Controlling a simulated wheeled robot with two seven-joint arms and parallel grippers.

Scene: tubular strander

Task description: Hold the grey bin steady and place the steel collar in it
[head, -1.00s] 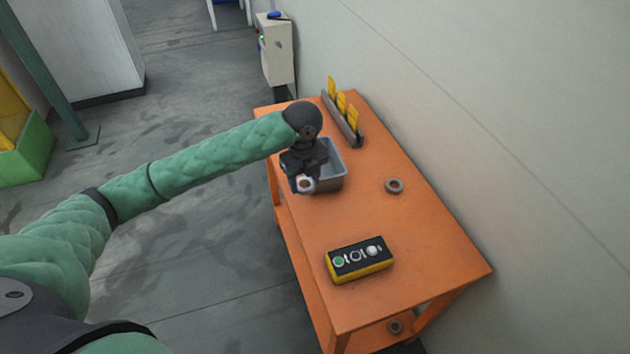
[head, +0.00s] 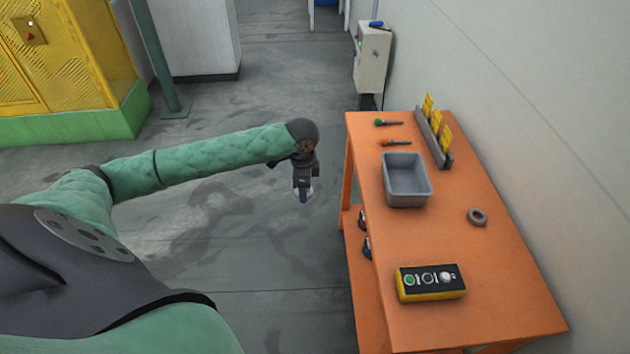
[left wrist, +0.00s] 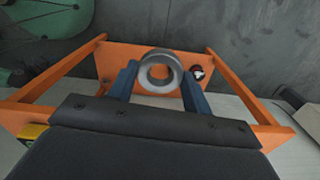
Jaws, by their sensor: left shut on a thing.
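The grey bin (head: 399,200) stands upright on the orange table, and its visible inside looks empty. My left gripper (head: 303,192) is left of the table, over the floor, apart from the bin. In the left wrist view my left gripper (left wrist: 160,82) is shut on a steel collar (left wrist: 147,84), a thick grey ring between its two blue fingers. A second ring-shaped collar (head: 477,217) lies flat on the table, right of the bin. My right gripper is not in view.
The orange table (head: 455,305) has a yellow-black button box (head: 430,282) at the front. A rack with yellow cards (head: 434,138) and two small tools, one green-tipped (head: 387,123) and one orange (head: 395,143), lie behind the bin. A wall runs along the right side.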

